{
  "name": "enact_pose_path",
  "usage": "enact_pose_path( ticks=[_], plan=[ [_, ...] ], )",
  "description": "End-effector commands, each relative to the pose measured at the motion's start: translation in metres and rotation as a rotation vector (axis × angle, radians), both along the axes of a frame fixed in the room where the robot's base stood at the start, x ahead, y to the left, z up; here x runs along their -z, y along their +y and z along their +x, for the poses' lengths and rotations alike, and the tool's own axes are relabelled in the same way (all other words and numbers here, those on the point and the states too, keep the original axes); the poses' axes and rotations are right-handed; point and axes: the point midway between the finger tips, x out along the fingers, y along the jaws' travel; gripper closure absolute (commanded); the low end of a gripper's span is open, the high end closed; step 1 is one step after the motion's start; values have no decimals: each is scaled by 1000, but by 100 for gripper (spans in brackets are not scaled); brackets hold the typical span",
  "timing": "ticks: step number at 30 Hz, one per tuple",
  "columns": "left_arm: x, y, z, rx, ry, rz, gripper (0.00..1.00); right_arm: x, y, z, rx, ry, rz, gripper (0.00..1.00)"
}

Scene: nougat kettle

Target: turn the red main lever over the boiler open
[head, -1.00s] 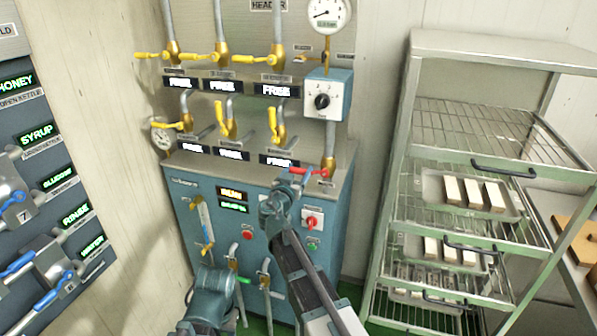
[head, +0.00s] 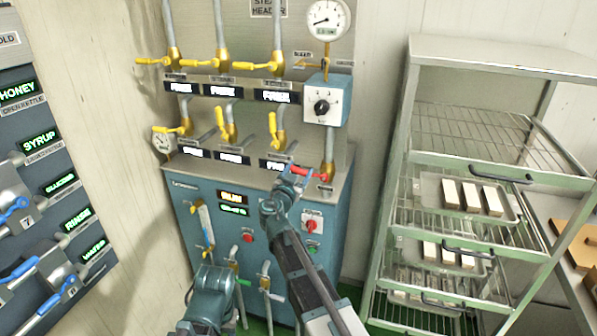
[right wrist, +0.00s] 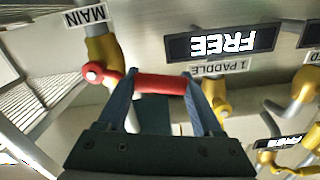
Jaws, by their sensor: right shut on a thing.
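The red main lever (head: 312,174) sits on the brass valve of the pipe at the right end of the boiler top. Its handle points left from the valve, roughly level and crosswise to the pipe. In the right wrist view the red lever (right wrist: 158,84) runs sideways from its round pivot, below the MAIN label (right wrist: 85,17). My right gripper (head: 292,172) is shut on the handle; in the right wrist view the fingers (right wrist: 160,88) stand on either side of it. My left gripper is not in view.
The blue boiler cabinet (head: 195,205) stands below, with yellow-handled valves (head: 222,124) left of the lever. A dial box (head: 323,104) and gauge (head: 327,18) are above. A tray rack (head: 408,120) stands right; a blue-handled panel (head: 75,215) is left.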

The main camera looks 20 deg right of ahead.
Motion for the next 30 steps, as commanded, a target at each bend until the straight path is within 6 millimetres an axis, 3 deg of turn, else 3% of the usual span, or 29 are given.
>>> enact_pose_path(
  ticks=[12, 30],
  plan=[
    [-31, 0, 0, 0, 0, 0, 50, -31, -12, -9, 0, -222, 329, 100],
    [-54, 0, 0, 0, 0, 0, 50, -54, -40, -29, 0, -529, 782, 100]
  ],
)
